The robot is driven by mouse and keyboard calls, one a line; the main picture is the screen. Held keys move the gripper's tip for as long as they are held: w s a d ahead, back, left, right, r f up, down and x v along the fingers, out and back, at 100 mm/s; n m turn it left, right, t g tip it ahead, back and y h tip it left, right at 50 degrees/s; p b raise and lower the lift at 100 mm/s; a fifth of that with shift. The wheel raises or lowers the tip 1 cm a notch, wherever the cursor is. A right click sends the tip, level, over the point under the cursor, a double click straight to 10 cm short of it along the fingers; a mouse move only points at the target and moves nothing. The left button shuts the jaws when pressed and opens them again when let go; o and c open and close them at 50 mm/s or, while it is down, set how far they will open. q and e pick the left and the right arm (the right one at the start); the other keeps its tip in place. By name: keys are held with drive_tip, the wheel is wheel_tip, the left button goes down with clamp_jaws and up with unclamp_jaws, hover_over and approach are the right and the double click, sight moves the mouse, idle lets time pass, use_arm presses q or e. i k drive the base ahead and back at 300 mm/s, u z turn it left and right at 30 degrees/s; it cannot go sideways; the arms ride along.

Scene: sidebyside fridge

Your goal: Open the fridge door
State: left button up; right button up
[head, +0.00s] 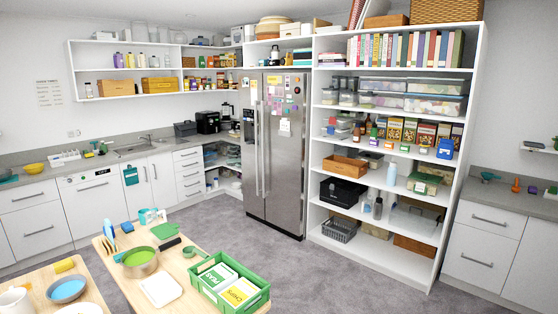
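A steel side-by-side fridge (274,152) stands at the back, between corner shelving and a tall white shelf. Both of its doors look closed. The narrower left door (251,170) has a dark dispenser panel, and the wider right door (285,175) carries several notes and magnets. Two long vertical handles (262,150) run side by side near the seam between the doors. Neither of my grippers shows in the head view, so their distance from the fridge cannot be seen.
Wooden tables (110,256) at the front left hold a green crate (228,283), a bowl (139,262) and other items. A tall loaded shelf (436,250) stands right of the fridge. Grey floor (330,276) lies open between the tables and the fridge.

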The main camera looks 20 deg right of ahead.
sight(284, 152)
drive_tip(key=z, duration=1.1)
drive_tip(key=i, duration=4.2)
drive_tip(key=u, duration=2.05)
drive_tip(key=i, duration=4.85)
